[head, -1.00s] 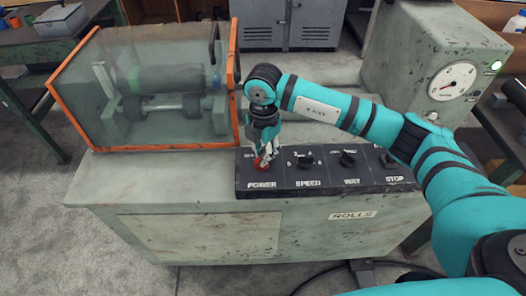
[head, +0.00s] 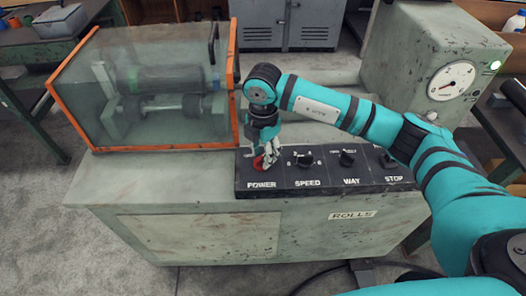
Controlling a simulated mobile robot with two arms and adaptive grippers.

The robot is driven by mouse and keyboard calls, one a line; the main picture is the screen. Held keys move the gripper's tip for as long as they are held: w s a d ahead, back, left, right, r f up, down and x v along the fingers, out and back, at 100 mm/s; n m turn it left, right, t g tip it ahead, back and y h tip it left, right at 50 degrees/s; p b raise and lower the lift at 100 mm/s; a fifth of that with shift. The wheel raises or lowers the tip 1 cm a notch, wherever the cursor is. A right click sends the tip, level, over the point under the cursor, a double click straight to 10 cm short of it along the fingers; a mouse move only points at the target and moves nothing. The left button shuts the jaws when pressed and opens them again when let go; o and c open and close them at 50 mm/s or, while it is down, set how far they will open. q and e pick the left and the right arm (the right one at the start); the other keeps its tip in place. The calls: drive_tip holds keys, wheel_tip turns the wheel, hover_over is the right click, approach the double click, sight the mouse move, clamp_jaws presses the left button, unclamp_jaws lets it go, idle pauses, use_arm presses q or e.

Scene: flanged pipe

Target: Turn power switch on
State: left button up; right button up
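The red power switch (head: 258,163) sits at the left end of the black control panel (head: 322,184), above the word POWER. My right gripper (head: 267,160) points down at the switch, its fingers right at the knob and partly covering it. The fingers look close together, but whether they grip the knob or only touch it is too small to tell. My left gripper is not in view.
SPEED (head: 304,160), WAY (head: 347,158) and STOP (head: 389,160) controls line the panel to the right. A glass guard with an orange frame (head: 236,90) stands left of my gripper. A gauge box (head: 405,60) with a lit green lamp (head: 496,65) stands at the right.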

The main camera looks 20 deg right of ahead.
drive_tip(key=shift+r, duration=0.15)
wheel_tip(320, 180, up, 12)
idle(0.4)
drive_tip(key=shift+f, duration=0.2)
